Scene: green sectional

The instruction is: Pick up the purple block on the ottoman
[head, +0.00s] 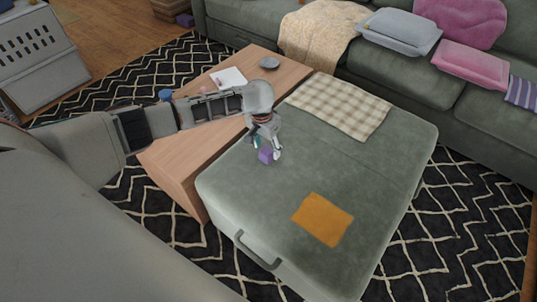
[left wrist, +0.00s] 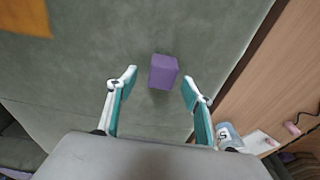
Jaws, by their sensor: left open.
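The purple block (head: 266,154) sits on the green ottoman (head: 270,205), near its left edge by the wooden table. My left gripper (head: 266,148) is just above the block in the head view. In the left wrist view the purple block (left wrist: 163,72) stands on the ottoman top (left wrist: 90,75), a little beyond the gap between my left fingertips (left wrist: 158,82). The fingers are spread open with nothing between them that I can see held. My right gripper is in neither view.
An orange cloth (head: 322,219) and a checkered cloth (head: 338,105) lie on the ottoman. The sofa (head: 400,75) stands behind.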

